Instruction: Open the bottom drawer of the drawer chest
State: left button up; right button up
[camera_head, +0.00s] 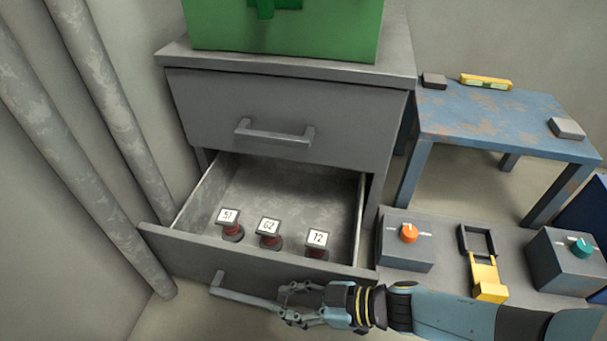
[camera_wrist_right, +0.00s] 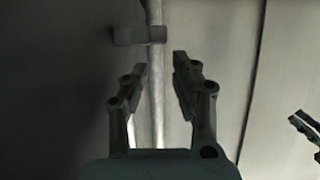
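The grey drawer chest (camera_head: 290,115) stands at the centre of the head view. Its bottom drawer (camera_head: 200,252) is pulled well out, with its inside showing. The top drawer is shut, with its own bar handle (camera_head: 274,134). My right gripper (camera_head: 284,303) is at the right end of the bottom drawer's handle (camera_head: 238,292). In the right wrist view its two fingers (camera_wrist_right: 160,72) stand apart, with a grey piece of handle (camera_wrist_right: 138,35) ahead of the tips and nothing clearly clamped. My left gripper is not in view in the head view.
Inside the drawer stand three numbered stamp-like pieces (camera_head: 268,234). A green box (camera_head: 285,35) sits on the chest. A blue worn table (camera_head: 500,125) is at the right; control boxes with an orange knob (camera_head: 408,233) and a teal knob (camera_head: 581,247) are below it. Pipes (camera_head: 105,100) run along the left wall.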

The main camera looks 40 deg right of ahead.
jog(key=shift+v, duration=1.6)
